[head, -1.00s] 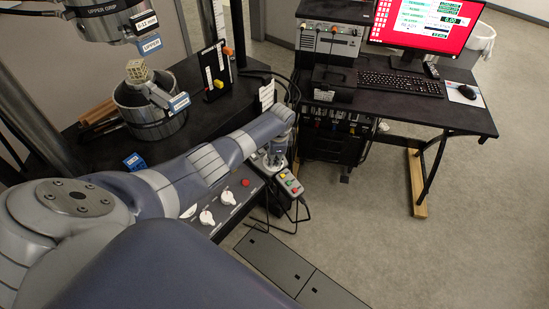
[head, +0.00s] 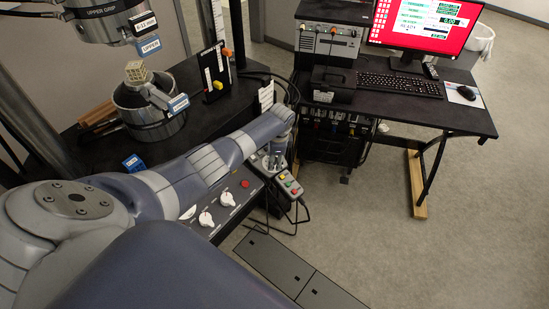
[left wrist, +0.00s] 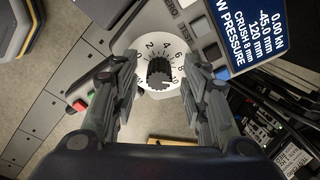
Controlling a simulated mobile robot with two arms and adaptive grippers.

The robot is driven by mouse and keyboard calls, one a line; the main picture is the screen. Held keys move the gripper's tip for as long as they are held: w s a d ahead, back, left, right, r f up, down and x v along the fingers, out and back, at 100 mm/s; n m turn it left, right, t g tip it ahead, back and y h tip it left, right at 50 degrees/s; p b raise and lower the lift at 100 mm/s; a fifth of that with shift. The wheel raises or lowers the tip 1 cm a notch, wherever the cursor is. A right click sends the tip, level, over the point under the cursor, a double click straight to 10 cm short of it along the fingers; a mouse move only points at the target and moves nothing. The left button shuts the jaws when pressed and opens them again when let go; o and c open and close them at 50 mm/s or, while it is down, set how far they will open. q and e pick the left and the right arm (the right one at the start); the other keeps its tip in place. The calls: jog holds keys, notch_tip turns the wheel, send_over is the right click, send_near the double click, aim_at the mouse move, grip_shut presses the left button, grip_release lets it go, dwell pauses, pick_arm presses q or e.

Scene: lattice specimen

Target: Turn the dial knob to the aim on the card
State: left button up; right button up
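The dial knob (left wrist: 158,73) is black and ribbed, on a round white dial face (left wrist: 147,52) with printed numbers including 2, 4, 6, 8 and 10. I cannot tell which number its pointer marks. My left gripper (left wrist: 159,80) is open in the left wrist view, one finger on each side of the dial. No finger clearly touches the knob. In the head view my left gripper (head: 276,158) is at the far end of the console and hides the dial. A white card (head: 266,96) stands behind it; its writing is unreadable. My right gripper is not in view.
A blue display (left wrist: 253,30) with white readings lies beside the dial. The console carries two white knobs (head: 206,219) and a red button (head: 245,184). A pendant with coloured buttons (head: 290,186) is close to my gripper. A lattice specimen (head: 135,71) sits on the lower platen.

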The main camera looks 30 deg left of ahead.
pick_arm(q)
notch_tip(320, 180, up, 12)
jog(key=s+d, duration=0.1)
jog(key=d, duration=0.1)
jog(key=shift+s, duration=0.15)
dwell(0.4)
jog(key=shift+f, duration=0.1)
dwell(0.4)
